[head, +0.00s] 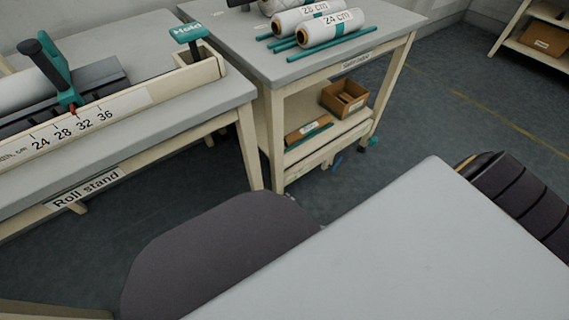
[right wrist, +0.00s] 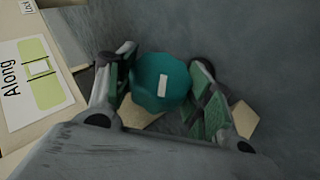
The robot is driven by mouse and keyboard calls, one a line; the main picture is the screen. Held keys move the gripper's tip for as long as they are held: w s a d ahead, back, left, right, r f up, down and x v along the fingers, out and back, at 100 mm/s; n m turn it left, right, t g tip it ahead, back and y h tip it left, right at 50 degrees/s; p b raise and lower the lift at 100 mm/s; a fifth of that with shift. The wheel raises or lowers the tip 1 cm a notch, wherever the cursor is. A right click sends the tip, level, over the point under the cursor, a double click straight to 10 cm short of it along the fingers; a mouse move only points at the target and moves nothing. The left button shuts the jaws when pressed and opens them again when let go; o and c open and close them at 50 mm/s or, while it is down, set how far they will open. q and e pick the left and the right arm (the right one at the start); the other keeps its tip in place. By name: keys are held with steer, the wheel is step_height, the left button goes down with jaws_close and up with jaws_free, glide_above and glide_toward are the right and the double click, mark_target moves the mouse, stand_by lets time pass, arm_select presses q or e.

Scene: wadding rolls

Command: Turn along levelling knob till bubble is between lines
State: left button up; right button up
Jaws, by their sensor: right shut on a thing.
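The along levelling knob (right wrist: 160,82) is a teal faceted knob with a white mark on its face, in the middle of the right wrist view. My right gripper (right wrist: 162,70) has one finger on each side of it and is shut on it. At the left is the plate marked "Along" (right wrist: 15,88) with a yellow-green level vial (right wrist: 38,85). My left gripper is not in view.
In the head view the roll stand (head: 190,95) stands at the left, with a teal "Hold" lever (head: 188,33). Behind it a side table (head: 250,45) bears rolls (head: 330,28) and teal rods, with boxes (head: 343,98) on its lower shelf. Floor (head: 450,110) is clear at the right.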

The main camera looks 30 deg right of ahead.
steer(key=o, duration=1)
steer(key=shift+r, duration=0.1)
steer(key=shift+r, duration=0.1)
steer(key=shift+d+r, duration=0.2)
steer(key=shift+r, duration=2.7)
steer(key=shift+a+r, duration=0.15)
steer(key=shift+r, duration=1.75)
